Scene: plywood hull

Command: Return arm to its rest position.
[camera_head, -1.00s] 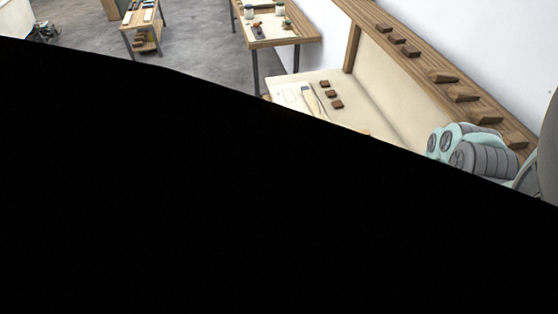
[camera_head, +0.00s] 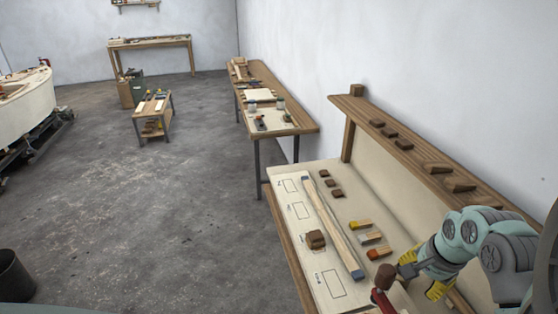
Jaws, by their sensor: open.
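My arm, teal and grey, comes in from the right edge over the workbench. My gripper (camera_head: 418,286) is at its lower end, low over the right part of the bench (camera_head: 287,238). It looks open, with nothing seen between its fingers. Yellow shapes show around the gripper; I cannot tell whether all of them belong to it. A tool with a brown head and red handle (camera_head: 380,300) is just left of the gripper; I cannot tell whether they touch.
A long wooden strip (camera_head: 334,230), brown block (camera_head: 316,240) and several small brushes or blocks (camera_head: 370,237) lie on the bench. A wooden shelf (camera_head: 408,150) runs along the wall above. Other tables (camera_head: 265,100) stand behind. The grey floor (camera_head: 150,220) at left is largely open.

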